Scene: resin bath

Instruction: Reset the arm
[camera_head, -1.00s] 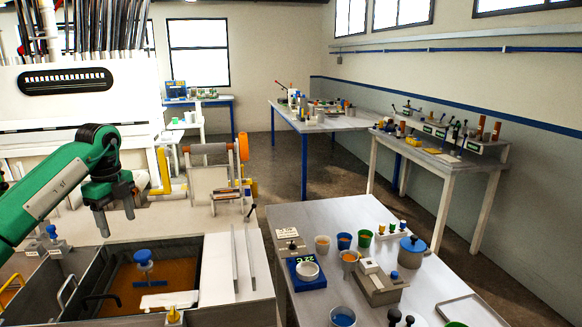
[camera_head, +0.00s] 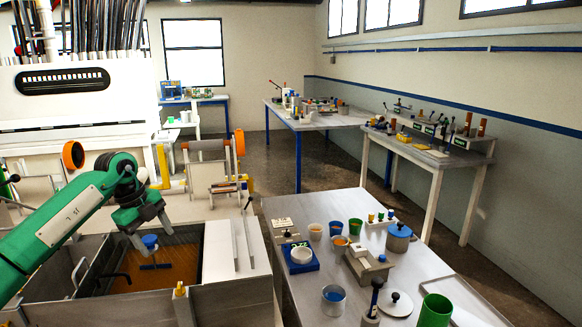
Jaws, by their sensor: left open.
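My green left arm reaches in from the left over the bath. Its grey left gripper (camera_head: 150,238) points down and is open, with nothing seen between its fingers. A blue-topped stirrer or paddle (camera_head: 151,243) stands in the orange-brown resin (camera_head: 182,262), close to the fingertips in the picture. I cannot tell whether they touch. The grey bath (camera_head: 225,291) is partly hidden behind the arm. My right gripper is not in view.
A table (camera_head: 420,270) at the right carries cups, a blue scale (camera_head: 299,262), a lidded pot (camera_head: 398,238) and a green cup (camera_head: 434,311). A roller stand (camera_head: 207,176) is behind the bath.

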